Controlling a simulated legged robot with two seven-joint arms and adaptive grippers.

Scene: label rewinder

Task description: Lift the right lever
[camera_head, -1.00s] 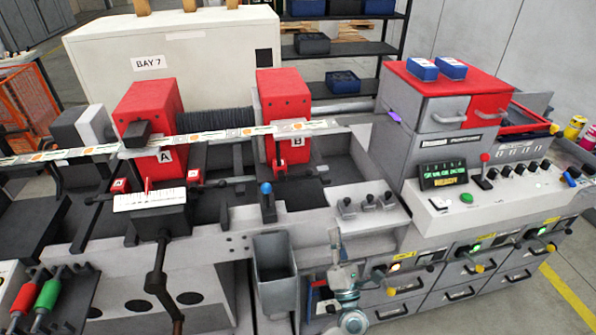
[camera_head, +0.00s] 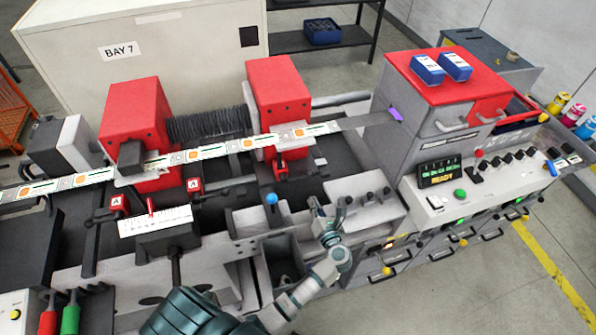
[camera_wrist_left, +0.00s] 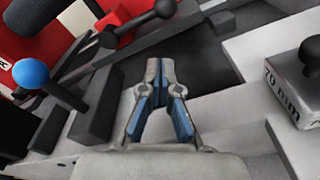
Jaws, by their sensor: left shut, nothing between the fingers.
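The right red unit (camera_head: 279,100) has a small red lever (camera_head: 280,167) at its front, with black-knobbed bars beside it. A short lever with a blue ball (camera_head: 271,198) stands in front; the ball (camera_wrist_left: 31,73) is at the left of the left wrist view. Black-knobbed levers (camera_wrist_left: 164,9) show at its top. Which one is the right lever I cannot tell. My left gripper (camera_head: 330,208) is over the machine's front ledge, right of the blue ball and apart from it. In the left wrist view its fingers (camera_wrist_left: 161,72) meet at the tips, empty. My right gripper is out of view.
A block marked 70 mm with a black knob (camera_wrist_left: 311,52) is close to the right of my left gripper. An open grey bin (camera_head: 284,262) is below. The control panel (camera_head: 480,190) is at the right. A label strip (camera_head: 225,148) crosses above the machine.

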